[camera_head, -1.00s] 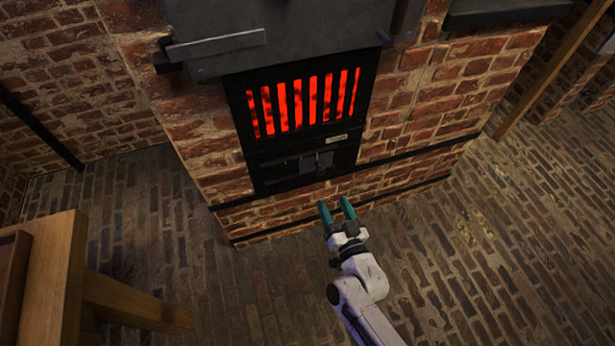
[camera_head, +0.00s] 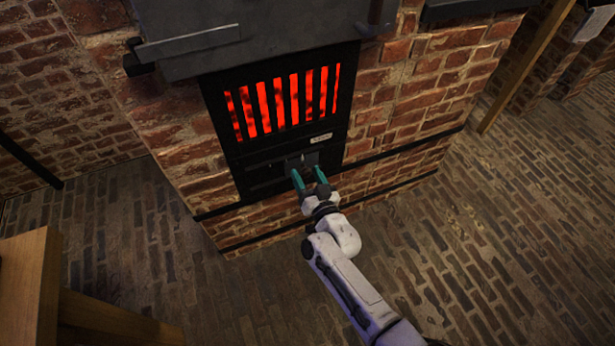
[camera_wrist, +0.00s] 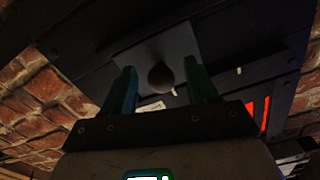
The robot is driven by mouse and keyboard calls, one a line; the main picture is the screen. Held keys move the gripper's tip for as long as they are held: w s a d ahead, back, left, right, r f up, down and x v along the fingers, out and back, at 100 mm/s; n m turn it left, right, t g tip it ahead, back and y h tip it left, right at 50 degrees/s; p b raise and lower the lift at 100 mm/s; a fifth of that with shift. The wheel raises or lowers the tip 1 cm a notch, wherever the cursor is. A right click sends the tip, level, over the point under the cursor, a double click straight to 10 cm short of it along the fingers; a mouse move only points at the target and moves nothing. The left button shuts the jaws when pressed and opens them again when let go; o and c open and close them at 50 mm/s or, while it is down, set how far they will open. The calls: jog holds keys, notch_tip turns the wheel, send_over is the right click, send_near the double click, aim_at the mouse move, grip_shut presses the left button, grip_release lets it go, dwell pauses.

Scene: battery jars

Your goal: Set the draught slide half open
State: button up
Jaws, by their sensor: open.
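The draught slide is a dark grey plate (camera_head: 297,160) on the black panel below the glowing grate, in the head view. In the wrist view the slide plate (camera_wrist: 187,45) fills the upper middle, with a round dark knob (camera_wrist: 161,77) on it. My gripper (camera_head: 308,172) is at the front of the slide, and its teal fingers partly cover the plate and hide the knob in the head view. In the wrist view my gripper (camera_wrist: 160,80) is open, with one finger on each side of the knob. I cannot tell whether either finger touches it.
The red-glowing grate (camera_head: 283,100) is right above the slide. A small pale label (camera_head: 321,138) sits between them. A metal handle bar (camera_head: 187,42) juts out at the upper left. A wooden table (camera_head: 30,290) stands at the lower left. The brick floor (camera_head: 460,240) at the right is clear.

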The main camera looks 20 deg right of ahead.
jog(key=shift+c, duration=0.3)
grip_shut()
dwell(0.3)
